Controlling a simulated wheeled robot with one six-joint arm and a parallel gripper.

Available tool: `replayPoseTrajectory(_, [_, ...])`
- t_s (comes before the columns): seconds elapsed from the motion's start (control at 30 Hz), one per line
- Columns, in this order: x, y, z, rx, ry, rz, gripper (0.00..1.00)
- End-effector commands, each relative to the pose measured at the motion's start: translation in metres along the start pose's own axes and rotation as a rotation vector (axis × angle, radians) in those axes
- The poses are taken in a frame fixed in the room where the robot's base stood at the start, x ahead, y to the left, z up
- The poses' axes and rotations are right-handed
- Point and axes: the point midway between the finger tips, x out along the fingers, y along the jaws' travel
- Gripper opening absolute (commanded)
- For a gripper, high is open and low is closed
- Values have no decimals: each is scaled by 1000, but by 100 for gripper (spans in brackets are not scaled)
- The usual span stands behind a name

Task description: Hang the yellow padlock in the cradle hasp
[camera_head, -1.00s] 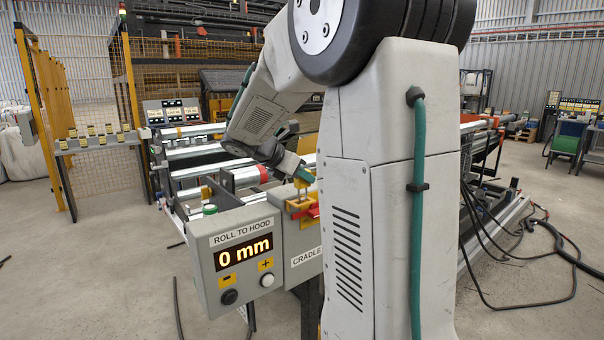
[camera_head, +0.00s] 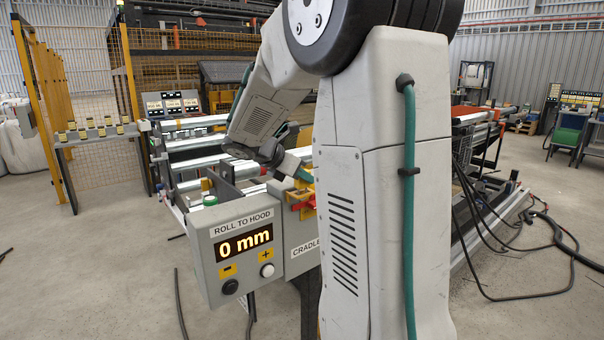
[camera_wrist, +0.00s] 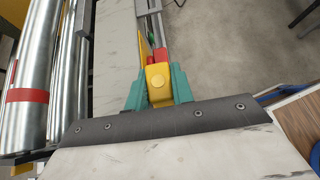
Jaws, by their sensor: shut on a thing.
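My gripper (camera_wrist: 158,92) shows in the wrist view as two teal fingers shut on the yellow padlock (camera_wrist: 158,78). Just beyond the padlock are a red part (camera_wrist: 161,55) and a thin yellow plate (camera_wrist: 144,45), close to it in the picture. In the head view my gripper (camera_head: 300,172) is above the grey cradle box (camera_head: 299,230), partly behind my arm. Yellow and red hasp parts (camera_head: 303,205) show at the box top below the fingers. The padlock's shackle is hidden, and I cannot tell whether it touches the hasp.
A grey control box (camera_head: 237,222) reading "0 mm" stands left of the cradle box. Metal rollers (camera_head: 195,172) lie behind; one (camera_wrist: 25,100) with red tape is at left in the wrist view. A yellow fence (camera_head: 127,80) stands further left. Cables (camera_head: 490,285) lie on the floor at right.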

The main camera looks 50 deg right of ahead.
Motion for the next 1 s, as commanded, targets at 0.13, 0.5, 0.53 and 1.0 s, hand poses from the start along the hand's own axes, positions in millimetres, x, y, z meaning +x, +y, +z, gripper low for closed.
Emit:
replayPoseTrajectory(0.13, [2,0,-3,-1,0,0,0])
replayPoseTrajectory(0.5, [8,0,-10,0,0,1,0])
replayPoseTrajectory(0.53, [8,0,-11,0,0,1,0])
replayPoseTrajectory(1.0, [6,0,-12,0,0,1,49])
